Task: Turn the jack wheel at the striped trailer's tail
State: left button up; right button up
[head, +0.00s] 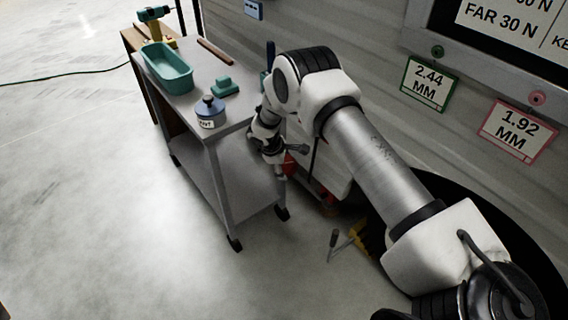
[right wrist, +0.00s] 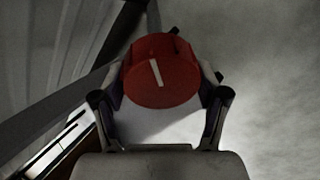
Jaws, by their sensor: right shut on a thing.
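The jack wheel (right wrist: 160,75) is a red round knob with a white line on its face, tilted slightly off upright in the right wrist view. My right gripper (right wrist: 164,88) is shut on it, one finger at each side. In the head view my right gripper (head: 278,160) reaches down beside the cart, and only a little red shows by its fingers; my own arm hides much of this area. The trailer's grey ribbed side (head: 355,75) runs behind my arm. My left gripper is in neither view.
A yellow item (head: 357,238) lies on the floor below my arm. The floor at left is mostly clear.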

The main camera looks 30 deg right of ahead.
jog(key=shift+s+f+m, duration=0.1)
jog(key=shift+m, duration=0.2)
jog(key=o, duration=1.2)
jog(key=shift+c, duration=0.2)
jog(key=v, duration=1.2)
